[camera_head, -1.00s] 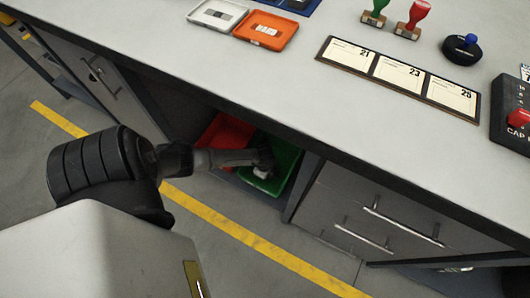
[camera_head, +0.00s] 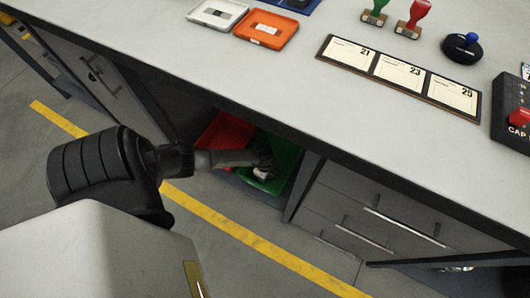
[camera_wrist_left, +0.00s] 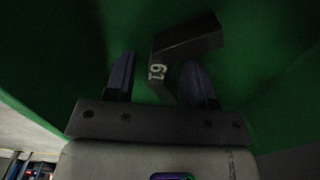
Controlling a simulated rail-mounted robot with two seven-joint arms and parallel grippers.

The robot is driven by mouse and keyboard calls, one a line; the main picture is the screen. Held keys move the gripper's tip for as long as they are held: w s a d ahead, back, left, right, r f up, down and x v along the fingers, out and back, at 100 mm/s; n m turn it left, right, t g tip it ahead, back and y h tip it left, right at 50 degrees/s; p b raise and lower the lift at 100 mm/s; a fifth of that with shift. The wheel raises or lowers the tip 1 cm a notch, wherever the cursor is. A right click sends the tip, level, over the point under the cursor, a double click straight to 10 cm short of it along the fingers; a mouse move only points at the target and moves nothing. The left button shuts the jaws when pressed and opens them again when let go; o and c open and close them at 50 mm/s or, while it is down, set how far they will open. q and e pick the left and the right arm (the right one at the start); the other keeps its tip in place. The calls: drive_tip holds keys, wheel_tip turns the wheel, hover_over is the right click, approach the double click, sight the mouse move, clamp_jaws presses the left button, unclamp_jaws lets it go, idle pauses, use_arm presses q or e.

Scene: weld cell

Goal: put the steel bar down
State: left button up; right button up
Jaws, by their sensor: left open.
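My left gripper (camera_head: 264,162) reaches under the table from the left, into a green bin (camera_head: 287,160). In the left wrist view its two fingers (camera_wrist_left: 160,82) are open and apart. The dark steel bar (camera_wrist_left: 192,36) lies against the green of the bin, just beyond and partly between the fingertips. It has a pale number on its end. I cannot tell whether a finger still touches it. In the head view the gripper mostly hides the bar. My right gripper is not in view.
A red bin (camera_head: 226,134) stands left of the green one under the table (camera_head: 300,80). Grey drawers (camera_head: 350,205) stand to the right. On the tabletop are trays (camera_head: 266,29), number cards (camera_head: 400,73), stamps (camera_head: 416,17) and a dark box with a red knob (camera_head: 515,115).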

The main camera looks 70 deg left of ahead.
use_arm(q)
wheel_tip(320, 180, up, 13)
drive_tip(key=p, duration=0.8)
drive_tip(key=shift+p, duration=0.3)
